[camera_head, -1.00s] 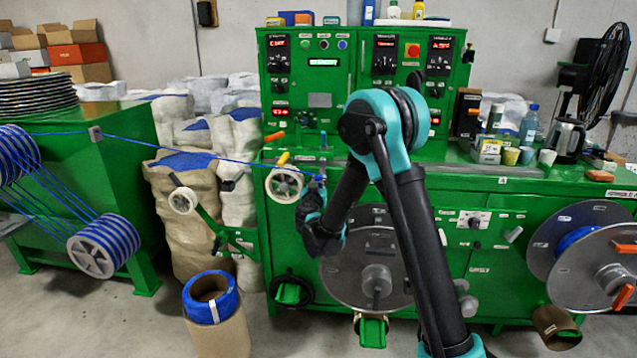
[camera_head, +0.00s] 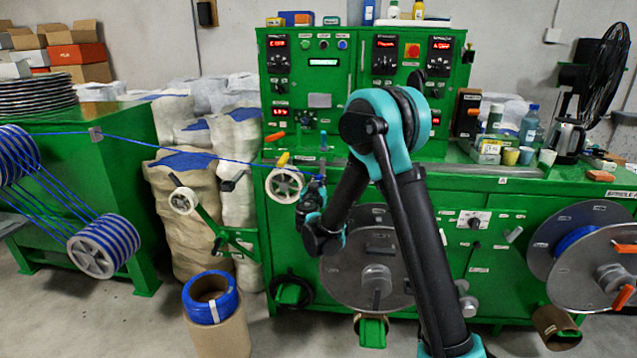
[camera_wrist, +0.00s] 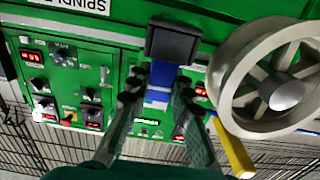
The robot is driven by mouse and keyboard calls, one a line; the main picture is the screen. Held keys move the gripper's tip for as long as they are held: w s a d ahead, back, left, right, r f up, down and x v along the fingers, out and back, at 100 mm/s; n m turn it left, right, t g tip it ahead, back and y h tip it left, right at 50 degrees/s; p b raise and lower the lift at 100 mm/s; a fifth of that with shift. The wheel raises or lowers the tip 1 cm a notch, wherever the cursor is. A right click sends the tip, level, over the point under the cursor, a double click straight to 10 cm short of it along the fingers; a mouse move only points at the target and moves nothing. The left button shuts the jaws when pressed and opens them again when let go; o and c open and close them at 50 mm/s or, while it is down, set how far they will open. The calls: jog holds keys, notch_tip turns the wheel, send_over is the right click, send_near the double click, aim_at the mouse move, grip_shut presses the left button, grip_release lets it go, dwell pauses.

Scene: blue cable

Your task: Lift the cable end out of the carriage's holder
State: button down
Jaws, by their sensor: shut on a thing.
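The blue cable (camera_head: 215,158) runs from the left machine past a white pulley (camera_head: 284,184) to my gripper (camera_head: 316,184) at the front of the green machine. In the wrist view my gripper (camera_wrist: 158,88) has its two dark fingers closed on either side of a blue piece with white bands, which I take as the cable end (camera_wrist: 158,97). A dark block (camera_wrist: 172,40), perhaps the carriage's holder, sits right at the fingertips against the blue piece. I cannot tell whether the cable end is still inside it.
The white pulley (camera_wrist: 233,100) is close to the right of my fingers in the wrist view, with a yellow handle (camera_wrist: 233,148) below it. A control cabinet (camera_head: 350,85) stands behind.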

aim_at(318, 176)
jog(key=shift+r, duration=0.85)
dwell(1.0)
jog(key=shift+r, duration=2.8)
